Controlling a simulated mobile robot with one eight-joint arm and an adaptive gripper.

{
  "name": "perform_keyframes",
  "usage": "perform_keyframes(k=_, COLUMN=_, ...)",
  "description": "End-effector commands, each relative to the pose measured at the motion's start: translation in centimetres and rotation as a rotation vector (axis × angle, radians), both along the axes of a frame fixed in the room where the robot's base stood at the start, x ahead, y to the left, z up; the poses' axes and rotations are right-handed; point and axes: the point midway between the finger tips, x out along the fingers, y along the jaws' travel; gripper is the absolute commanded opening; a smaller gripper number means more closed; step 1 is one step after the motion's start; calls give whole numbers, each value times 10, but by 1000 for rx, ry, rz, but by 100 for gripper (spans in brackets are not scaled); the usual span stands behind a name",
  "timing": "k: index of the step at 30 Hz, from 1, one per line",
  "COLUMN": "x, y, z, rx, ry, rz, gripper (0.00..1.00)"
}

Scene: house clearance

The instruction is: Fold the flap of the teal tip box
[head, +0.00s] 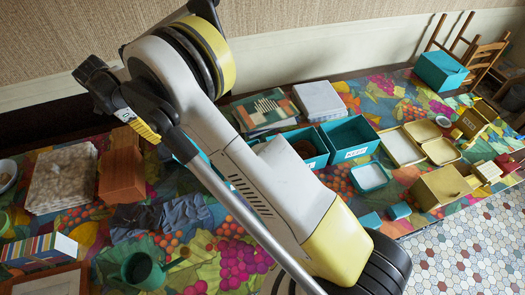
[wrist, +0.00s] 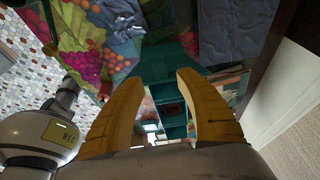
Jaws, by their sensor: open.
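In the head view, two open teal boxes stand side by side at mid-table. The right one (head: 350,138) has a white label on its front; the left one (head: 306,146) is partly hidden behind my arm. A third teal box (head: 440,70) stands at the far right and looks closed. In the wrist view my gripper (wrist: 161,76) is open, its two yellow fingers apart. A teal box (wrist: 172,108) shows between and beyond them.
Grey-blue cloth (head: 185,213), a green watering can (head: 143,269) and an orange-brown box (head: 121,172) lie left of my arm. Yellow tins (head: 402,147) and a yellow box (head: 440,187) crowd the right. A wall runs behind the table; tiled floor (head: 465,245) is open in front.

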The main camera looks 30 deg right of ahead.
Motion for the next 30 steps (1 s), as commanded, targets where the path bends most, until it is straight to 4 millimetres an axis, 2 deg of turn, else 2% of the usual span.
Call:
perform_keyframes(k=1, x=0, y=-2, z=-9, rx=0, ry=0, rz=0, gripper=41)
perform_keyframes(k=11, x=-3, y=-14, z=-45, rx=0, ry=0, rz=1, gripper=41)
perform_keyframes(k=30, x=-3, y=-17, z=-51, rx=0, ry=0, rz=1, gripper=41)
